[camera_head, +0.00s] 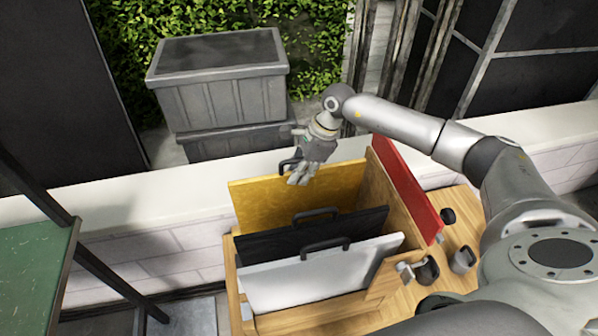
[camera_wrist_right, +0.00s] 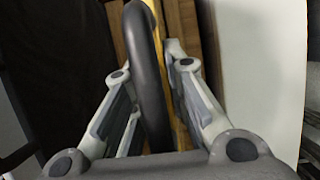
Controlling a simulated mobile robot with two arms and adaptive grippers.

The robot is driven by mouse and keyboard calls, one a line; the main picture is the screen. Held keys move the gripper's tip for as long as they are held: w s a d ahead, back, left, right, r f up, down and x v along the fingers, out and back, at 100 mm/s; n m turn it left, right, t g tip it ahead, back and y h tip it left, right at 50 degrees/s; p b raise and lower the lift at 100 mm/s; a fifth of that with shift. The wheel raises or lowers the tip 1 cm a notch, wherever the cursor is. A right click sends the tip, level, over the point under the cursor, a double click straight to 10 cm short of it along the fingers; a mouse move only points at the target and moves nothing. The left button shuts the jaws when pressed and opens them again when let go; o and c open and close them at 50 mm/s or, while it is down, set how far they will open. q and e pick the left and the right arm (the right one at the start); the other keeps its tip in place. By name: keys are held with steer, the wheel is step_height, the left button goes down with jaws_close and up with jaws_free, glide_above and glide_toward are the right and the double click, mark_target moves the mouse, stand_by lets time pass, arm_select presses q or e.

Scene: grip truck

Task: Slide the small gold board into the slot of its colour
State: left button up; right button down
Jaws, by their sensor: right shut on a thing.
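The gold board (camera_head: 262,203) stands upright behind the other boards at the wooden rack (camera_head: 398,278). Its lower part is hidden by the black board, so I cannot tell how deep it sits in a slot. My right gripper (camera_head: 299,179) is at its top edge, shut on its black handle (camera_wrist_right: 147,70). In the right wrist view the dark handle lies between the two fingers, with a thin strip of the gold board beneath. My left gripper is not in view.
A black board (camera_head: 268,244) and a white board (camera_head: 315,280), both with handles, stand in front. A red board (camera_head: 405,188) leans at the rack's right side. A pale wall ledge (camera_head: 130,210) runs behind. Grey crates (camera_head: 220,100) stand beyond it. A green panel (camera_head: 32,275) is at left.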

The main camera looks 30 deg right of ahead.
steer(key=shift+f+b, duration=0.25)
steer(key=shift+b, duration=0.2)
stand_by(0.4)
steer(key=c, duration=1.4)
jaws_free()
steer(key=shift+o, duration=0.2)
